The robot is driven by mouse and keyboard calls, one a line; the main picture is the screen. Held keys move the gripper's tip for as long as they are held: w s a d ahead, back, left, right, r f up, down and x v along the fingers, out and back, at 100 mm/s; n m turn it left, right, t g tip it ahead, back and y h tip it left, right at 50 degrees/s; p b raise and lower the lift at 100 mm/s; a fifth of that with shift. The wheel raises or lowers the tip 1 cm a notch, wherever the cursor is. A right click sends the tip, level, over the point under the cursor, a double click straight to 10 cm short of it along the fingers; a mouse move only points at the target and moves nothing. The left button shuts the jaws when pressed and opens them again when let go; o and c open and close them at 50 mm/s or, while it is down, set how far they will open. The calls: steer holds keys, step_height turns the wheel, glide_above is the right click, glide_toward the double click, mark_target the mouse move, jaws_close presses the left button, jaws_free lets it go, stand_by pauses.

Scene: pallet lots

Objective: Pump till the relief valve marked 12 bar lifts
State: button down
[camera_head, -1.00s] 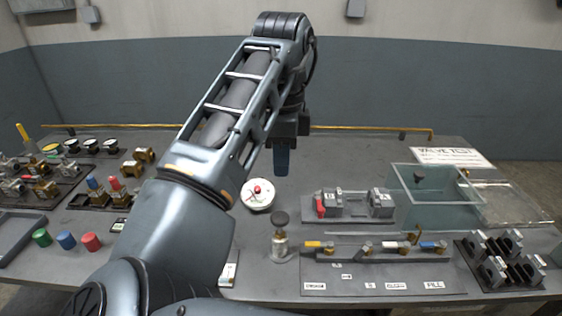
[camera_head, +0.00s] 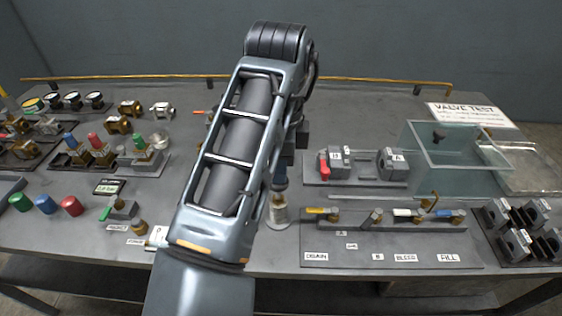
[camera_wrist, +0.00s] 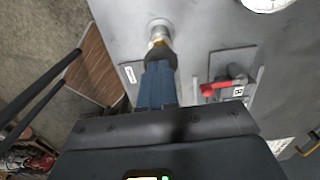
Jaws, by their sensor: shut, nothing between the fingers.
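The hand pump (camera_head: 279,211), a silver post on a round grey base, stands at the table's front middle; part of it also shows in the wrist view (camera_wrist: 158,37). My gripper (camera_head: 280,180) is directly above it, fingers pointing down, shut and empty. The blue fingers (camera_wrist: 157,72) cover the pump's top, so I cannot tell whether they touch it. Brass valves with blue (camera_head: 70,141), red (camera_head: 94,140) and green (camera_head: 139,141) tops stand at the left; no 12 bar marking is readable. The white dial shows only partly in the wrist view (camera_wrist: 268,3).
Right of the pump is a valve manifold (camera_head: 385,238) with DRAIN, BLEED and FILL labels. Behind it are a red-levered clamp fixture (camera_head: 335,168) and a glass tank (camera_head: 445,160). Coloured caps (camera_head: 46,204) lie at left. Dark brackets (camera_head: 518,225) stand at far right.

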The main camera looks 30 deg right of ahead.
steer(key=shift+s+f+b, duration=0.1)
steer(key=shift+f+b, duration=1.35)
steer(key=shift+f, duration=0.4)
